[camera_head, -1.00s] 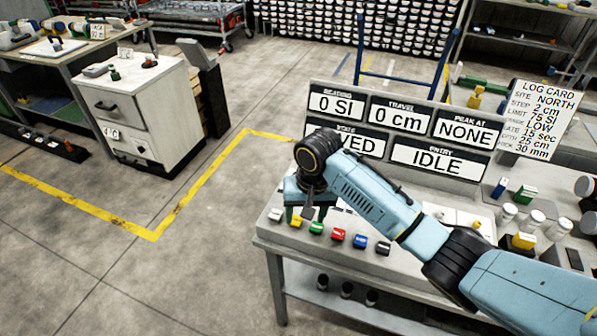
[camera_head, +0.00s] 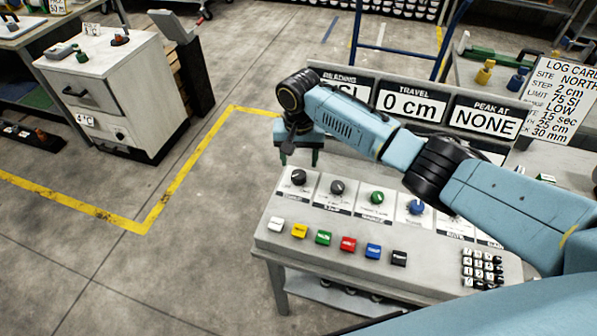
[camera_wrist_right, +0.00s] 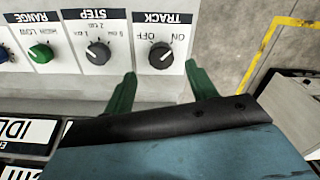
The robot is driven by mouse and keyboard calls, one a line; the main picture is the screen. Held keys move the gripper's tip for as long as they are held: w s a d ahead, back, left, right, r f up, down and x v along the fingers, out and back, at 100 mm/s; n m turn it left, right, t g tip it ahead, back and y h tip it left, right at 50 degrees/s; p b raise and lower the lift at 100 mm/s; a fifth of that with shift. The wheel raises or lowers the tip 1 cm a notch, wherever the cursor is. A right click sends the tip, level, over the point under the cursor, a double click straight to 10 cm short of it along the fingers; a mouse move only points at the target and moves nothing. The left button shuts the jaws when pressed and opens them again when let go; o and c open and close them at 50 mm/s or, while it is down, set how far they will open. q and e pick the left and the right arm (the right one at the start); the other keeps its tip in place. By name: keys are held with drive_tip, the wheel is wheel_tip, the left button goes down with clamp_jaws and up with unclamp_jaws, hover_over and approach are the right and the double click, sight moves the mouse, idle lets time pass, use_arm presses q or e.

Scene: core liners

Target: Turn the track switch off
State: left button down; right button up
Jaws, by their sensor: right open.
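The track switch is a dark round knob (camera_wrist_right: 161,55) on the white panel, between ON and OFF marks under a TRACK label that appears upside down in the right wrist view. Its pointer seems to lean towards ON, but it is small. In the head view it is the leftmost knob (camera_head: 298,177) of the row. My right gripper (camera_wrist_right: 161,72) is open, its two green fingers apart on either side of the knob's near side, with nothing held. In the head view the right gripper (camera_head: 299,152) is at the panel's back left edge, partly hidden by the wrist. My left gripper is out of view.
The STEP knob (camera_wrist_right: 97,53) and green RANGE knob (camera_wrist_right: 40,53) sit beside the track knob. Coloured buttons (camera_head: 348,244) line the panel's front, with a keypad (camera_head: 482,267) at right. Display boards (camera_head: 403,101) stand behind. Floor left of the panel is clear.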

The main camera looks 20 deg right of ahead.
sight(299, 174)
wheel_tip(299, 174, down, 6)
drive_tip(key=shift+w+f+b, duration=0.1)
drive_tip(key=shift+b, duration=0.35)
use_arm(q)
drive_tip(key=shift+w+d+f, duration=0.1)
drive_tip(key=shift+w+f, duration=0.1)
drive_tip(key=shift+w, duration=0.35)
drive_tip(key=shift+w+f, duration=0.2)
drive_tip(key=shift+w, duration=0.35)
use_arm(e)
drive_tip(key=c, duration=1)
